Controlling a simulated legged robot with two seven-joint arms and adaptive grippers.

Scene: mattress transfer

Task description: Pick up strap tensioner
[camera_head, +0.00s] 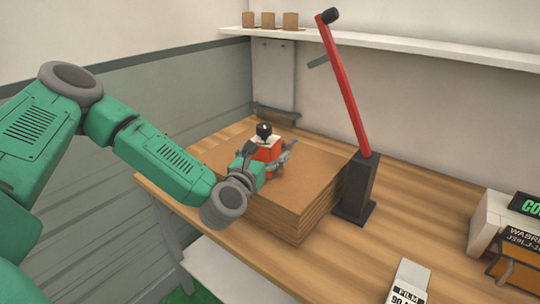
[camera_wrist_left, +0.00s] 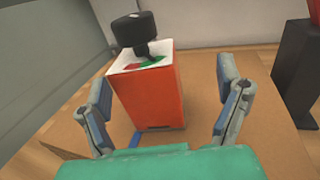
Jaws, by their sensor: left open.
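An orange box-shaped device with a white top and a black knob, which I take as the strap tensioner (camera_head: 268,148), stands upright on a stack of brown cardboard sheets (camera_head: 302,206). In the left wrist view the strap tensioner (camera_wrist_left: 150,98) sits between the two fingers of my left gripper (camera_wrist_left: 166,82). The fingers are spread wide, with a gap on each side of it. In the head view my left gripper (camera_head: 269,154) reaches over the stack from the near left. The lower part of the device is partly hidden by the gripper there. My right gripper does not show.
A red pole on a black base (camera_head: 355,190) stands just right of the stack. A shelf (camera_head: 400,43) with several small brown boxes runs along the back wall.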

